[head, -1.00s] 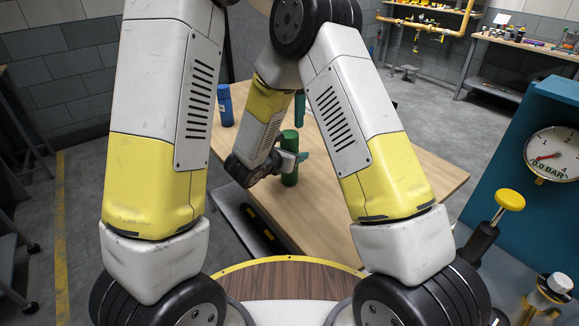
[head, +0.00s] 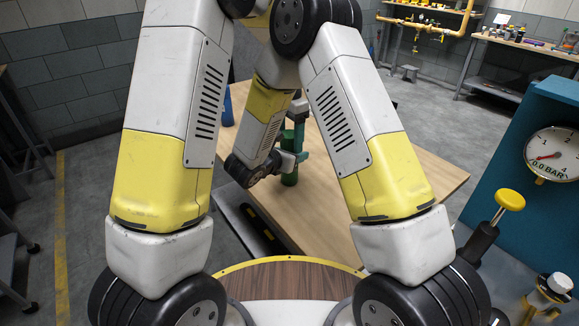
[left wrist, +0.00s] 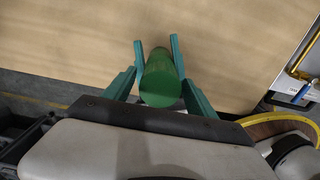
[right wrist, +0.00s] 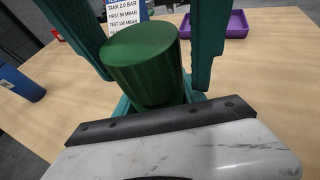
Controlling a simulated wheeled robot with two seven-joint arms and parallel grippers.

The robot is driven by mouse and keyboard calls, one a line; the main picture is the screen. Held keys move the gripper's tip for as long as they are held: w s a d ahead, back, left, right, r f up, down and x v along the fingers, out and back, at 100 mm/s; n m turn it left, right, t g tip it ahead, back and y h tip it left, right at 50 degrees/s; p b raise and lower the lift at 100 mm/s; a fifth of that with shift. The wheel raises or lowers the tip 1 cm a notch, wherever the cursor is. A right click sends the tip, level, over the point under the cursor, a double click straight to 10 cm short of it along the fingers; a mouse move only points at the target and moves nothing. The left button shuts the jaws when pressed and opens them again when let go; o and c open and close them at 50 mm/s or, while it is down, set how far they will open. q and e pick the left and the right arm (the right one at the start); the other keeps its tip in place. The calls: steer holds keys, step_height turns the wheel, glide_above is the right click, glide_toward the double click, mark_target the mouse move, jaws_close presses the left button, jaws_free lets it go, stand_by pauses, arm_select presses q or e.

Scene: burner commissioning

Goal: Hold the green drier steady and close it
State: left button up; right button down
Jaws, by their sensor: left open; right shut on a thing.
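The green drier (head: 290,179) stands upright at the near left part of the wooden table. My right gripper (head: 299,160) is shut on its body from the side. My left gripper (head: 296,128) comes down from above, open, its teal fingers on either side of the drier's top. In the left wrist view the green top (left wrist: 160,90) lies between the fingers, with gaps beside it. In the right wrist view the top (right wrist: 142,48) stands between the left gripper's hanging fingers. I cannot tell whether the lid is closed.
A blue cylinder (right wrist: 20,80) stands on the table (head: 400,175) left of the drier. A purple tray (right wrist: 237,23) and a printed sign (right wrist: 128,10) are behind it. A teal panel with a gauge (head: 551,154) stands at the right. The table's right side is clear.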

arm_select(q)
jaws_close()
steer(key=m, duration=0.3)
stand_by(0.3)
steer(key=shift+o, duration=0.4)
jaws_free()
steer(key=shift+r, duration=0.1)
steer(key=shift+r, duration=2.2)
